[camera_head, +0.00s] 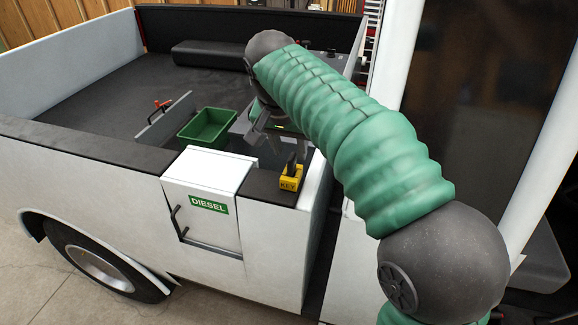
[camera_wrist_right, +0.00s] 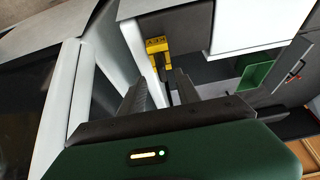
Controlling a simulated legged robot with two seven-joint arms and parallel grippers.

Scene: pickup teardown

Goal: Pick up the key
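The key (camera_head: 289,184) is a small yellow block with dark lettering that reads KEY, on the black ledge beside the white DIESEL flap. It also shows upside down in the right wrist view (camera_wrist_right: 158,46), with a narrow yellow part reaching toward my fingers. My right gripper (camera_head: 287,152) is just above and behind the key in the head view. In the right wrist view my right gripper (camera_wrist_right: 160,78) has its fingers spread apart, with the key beyond the tips. Nothing shows held between them. My left gripper is out of view.
The white flap (camera_head: 206,184) with a dark handle is left of the key. A green bin (camera_head: 207,127) and an orange-handled tool (camera_head: 161,107) are in the truck bed. The cab pillar and dark window (camera_head: 480,70) stand close on the right of my arm.

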